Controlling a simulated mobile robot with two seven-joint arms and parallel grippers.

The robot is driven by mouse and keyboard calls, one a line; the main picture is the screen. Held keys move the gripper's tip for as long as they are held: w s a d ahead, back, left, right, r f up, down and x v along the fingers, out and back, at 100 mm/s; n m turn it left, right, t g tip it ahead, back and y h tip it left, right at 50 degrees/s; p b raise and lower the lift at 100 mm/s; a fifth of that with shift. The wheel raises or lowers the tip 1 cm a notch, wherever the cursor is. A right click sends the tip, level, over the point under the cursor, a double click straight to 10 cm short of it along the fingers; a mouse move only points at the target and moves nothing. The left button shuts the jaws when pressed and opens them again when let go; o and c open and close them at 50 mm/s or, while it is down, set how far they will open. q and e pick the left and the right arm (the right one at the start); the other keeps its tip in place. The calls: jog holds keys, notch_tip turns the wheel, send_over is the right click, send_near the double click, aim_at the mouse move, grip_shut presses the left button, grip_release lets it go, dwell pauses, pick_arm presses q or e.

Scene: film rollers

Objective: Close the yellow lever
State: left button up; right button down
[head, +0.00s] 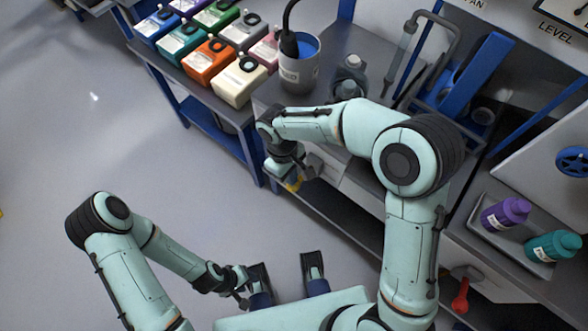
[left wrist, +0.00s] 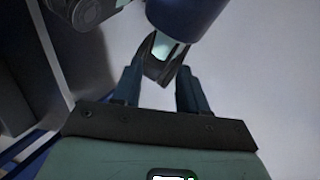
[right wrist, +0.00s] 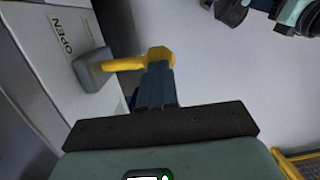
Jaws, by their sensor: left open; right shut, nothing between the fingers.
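The yellow lever (right wrist: 125,63) sticks out from a grey mount (right wrist: 92,68) on a white panel marked OPEN in the right wrist view. In the head view only a small part of the yellow lever (head: 294,184) shows below my right wrist. My right gripper (right wrist: 157,70) is shut with nothing between its fingers. Its fingertips are at the lever's rounded free end and overlap it in the picture; contact is hard to tell. My left gripper (left wrist: 156,78) is open and empty, low over the floor beside my base, away from the lever.
A red lever (head: 461,295) hangs at the bench front on the lower right. Colored containers (head: 208,60) and a grey bucket (head: 300,70) stand on the bench top. Purple and teal bottles (head: 505,213) sit in a tray at right. The floor at left is clear.

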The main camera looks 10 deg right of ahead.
pick_arm(q)
jog(key=w+a+f+t+b, duration=0.2)
jog(key=w+f+b, duration=0.5)
jog(key=f+b, duration=0.1)
jog(key=shift+w+a+f+n+t+y, duration=0.25)
jog(key=shift+a+f+n+t+y, duration=0.05)
jog(key=shift+a+y, duration=0.1)
pick_arm(e)
notch_tip(320, 180, down, 9)
jog(key=s+a+t+h, duration=0.1)
jog(key=a+t+h, duration=0.1)
jog(key=t+h, duration=0.2)
jog(key=shift+s+r+m+h, duration=0.2)
jog(key=shift+s+m+h, duration=0.2)
jog(key=shift+h, duration=0.4)
jog(key=shift+f, duration=0.15)
